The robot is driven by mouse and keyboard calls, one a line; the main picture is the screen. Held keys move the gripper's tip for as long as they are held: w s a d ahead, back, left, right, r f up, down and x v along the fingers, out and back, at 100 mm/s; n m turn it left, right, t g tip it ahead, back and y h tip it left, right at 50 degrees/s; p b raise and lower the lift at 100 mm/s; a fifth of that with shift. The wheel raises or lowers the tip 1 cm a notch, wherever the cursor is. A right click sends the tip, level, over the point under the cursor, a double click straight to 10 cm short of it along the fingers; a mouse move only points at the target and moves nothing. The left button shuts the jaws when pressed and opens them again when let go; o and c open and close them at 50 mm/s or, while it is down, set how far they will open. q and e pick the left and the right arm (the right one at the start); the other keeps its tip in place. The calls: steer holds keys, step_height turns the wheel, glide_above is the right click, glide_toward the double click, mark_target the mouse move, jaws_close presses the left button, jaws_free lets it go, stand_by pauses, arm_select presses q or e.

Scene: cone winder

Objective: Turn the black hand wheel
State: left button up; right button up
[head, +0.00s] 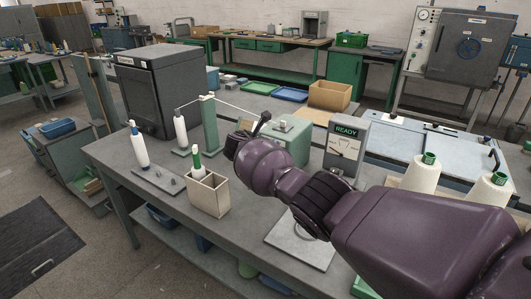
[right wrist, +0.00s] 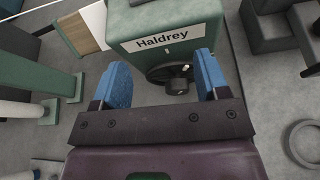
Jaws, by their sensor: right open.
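The black hand wheel (right wrist: 157,75) is on the front of a green machine (right wrist: 165,20) labelled "Haldrey" in the right wrist view. The wheel has a round dark knob facing me. My right gripper (right wrist: 163,75) is open, with blue pads on both fingers. The wheel shows between and beyond the fingertips, and nothing is gripped. I cannot tell whether a finger touches it. In the head view the green machine (head: 295,138) stands behind my purple right arm, which hides the wheel and the right gripper's fingers. My left gripper is not in view.
A grey box with a "READY" display (head: 345,145) stands right of the machine. An open beige box (head: 208,197) with a bobbin and a green yarn stand (head: 209,125) are left of it. Two white cones (head: 421,176) are at the right. The workbench (head: 112,150) has bare front-left space.

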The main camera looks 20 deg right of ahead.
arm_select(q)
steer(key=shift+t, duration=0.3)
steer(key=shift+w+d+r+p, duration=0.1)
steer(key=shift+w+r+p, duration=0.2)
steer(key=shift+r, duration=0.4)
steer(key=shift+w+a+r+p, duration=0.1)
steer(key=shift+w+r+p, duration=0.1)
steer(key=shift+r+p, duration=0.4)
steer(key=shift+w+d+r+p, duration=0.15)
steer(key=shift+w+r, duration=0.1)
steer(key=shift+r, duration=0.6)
arm_select(e)
step_height(320, 180, up, 8)
steer(key=shift+r, duration=0.25)
